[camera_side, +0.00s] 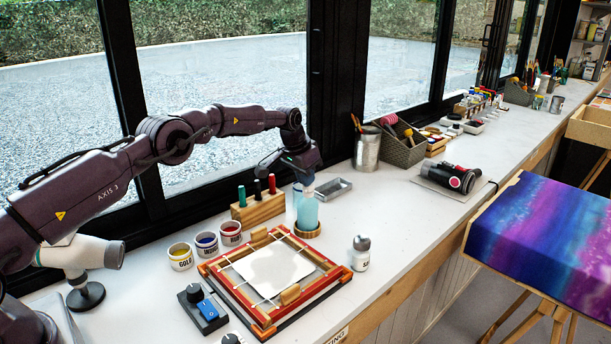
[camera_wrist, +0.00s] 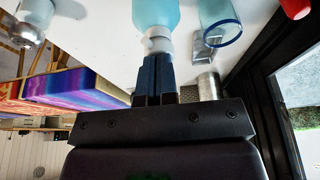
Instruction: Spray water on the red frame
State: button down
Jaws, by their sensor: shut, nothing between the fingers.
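The red frame (camera_side: 231,298) lies flat on the white worktop in the side view, with a white cloth (camera_side: 272,270) stretched inside it. A light blue bottle (camera_side: 307,214) stands upright on a round wooden coaster (camera_side: 307,232) behind the frame. In the wrist view the bottle (camera_wrist: 156,12) shows its white neck just beyond my fingertips. My gripper (camera_side: 304,180) is right above the bottle, pointing down at its top. Its dark fingers (camera_wrist: 156,70) are together and empty in the wrist view. I cannot tell whether they touch the bottle. The bottle's top is hidden in the side view.
A clear blue-rimmed glass (camera_wrist: 220,25) stands close to the bottle. A wooden block (camera_side: 257,211) with several pens, labelled paint jars (camera_side: 206,243), a blue switch box (camera_side: 203,310) and a small capped bottle (camera_side: 361,256) surround the frame. A metal tray (camera_side: 332,187) lies behind.

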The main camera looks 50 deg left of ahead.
jog(key=shift+s+f, duration=0.3)
jog(key=shift+f, duration=0.55)
notch_tip(320, 180, up, 7)
jog(key=shift+f, duration=0.1)
jog(key=v, duration=0.8)
jog(key=shift+r, duration=0.4)
jog(key=shift+d+r, duration=0.3)
jog(key=shift+r, duration=0.5)
jog(key=shift+w+f, duration=0.1)
